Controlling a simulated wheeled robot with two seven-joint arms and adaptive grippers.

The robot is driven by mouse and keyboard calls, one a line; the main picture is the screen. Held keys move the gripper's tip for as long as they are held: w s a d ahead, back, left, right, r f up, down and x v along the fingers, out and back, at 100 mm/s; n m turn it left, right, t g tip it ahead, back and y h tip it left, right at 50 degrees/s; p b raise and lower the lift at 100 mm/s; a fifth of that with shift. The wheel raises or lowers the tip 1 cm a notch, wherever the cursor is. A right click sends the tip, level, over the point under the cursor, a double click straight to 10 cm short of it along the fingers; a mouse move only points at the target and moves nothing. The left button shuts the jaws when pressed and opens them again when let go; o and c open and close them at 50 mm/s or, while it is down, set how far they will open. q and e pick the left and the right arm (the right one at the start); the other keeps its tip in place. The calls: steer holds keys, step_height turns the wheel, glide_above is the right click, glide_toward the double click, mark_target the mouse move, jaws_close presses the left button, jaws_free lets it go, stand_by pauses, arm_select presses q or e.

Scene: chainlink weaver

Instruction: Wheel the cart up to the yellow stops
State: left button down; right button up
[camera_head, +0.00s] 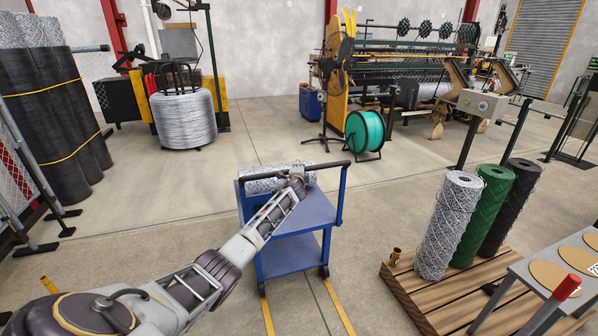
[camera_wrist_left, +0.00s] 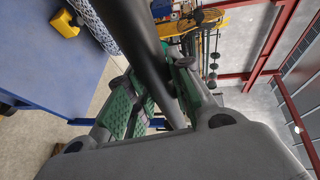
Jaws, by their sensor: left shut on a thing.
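The blue cart (camera_head: 308,212) stands on the concrete floor in the middle of the head view, with two shelves and a black push handle (camera_head: 330,166). A wire mesh roll (camera_head: 262,185) lies on its top. My left gripper (camera_head: 297,174) is shut on the handle. In the left wrist view the black bar (camera_wrist_left: 138,35) runs between the green-padded fingers of that gripper (camera_wrist_left: 160,92). Two yellow floor lines (camera_head: 267,316) lie at the cart's near side. My right gripper is not in view.
A wooden pallet (camera_head: 405,290) with mesh rolls stands at the right, beside a grey table (camera_head: 535,275). A wire coil (camera_head: 183,118) and a green reel (camera_head: 364,131) stand farther back. Open floor lies left of and beyond the cart.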

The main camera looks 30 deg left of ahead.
arm_select(q)
steer(key=shift+a+r, duration=0.15)
steer(key=shift+r, duration=0.1)
steer(key=c, duration=1.7)
jaws_free()
steer(key=o, duration=0.4)
steer(key=shift+w+f, duration=0.15)
steer(key=shift+w, duration=0.05)
steer(key=shift+o, duration=0.2)
steer(key=shift+s, duration=0.1)
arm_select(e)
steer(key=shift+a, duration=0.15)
arm_select(q)
steer(key=shift+s+f, duration=0.1)
steer(key=shift+s, duration=0.05)
steer(key=v, duration=1.1)
steer(key=shift+s+d+r, duration=0.2)
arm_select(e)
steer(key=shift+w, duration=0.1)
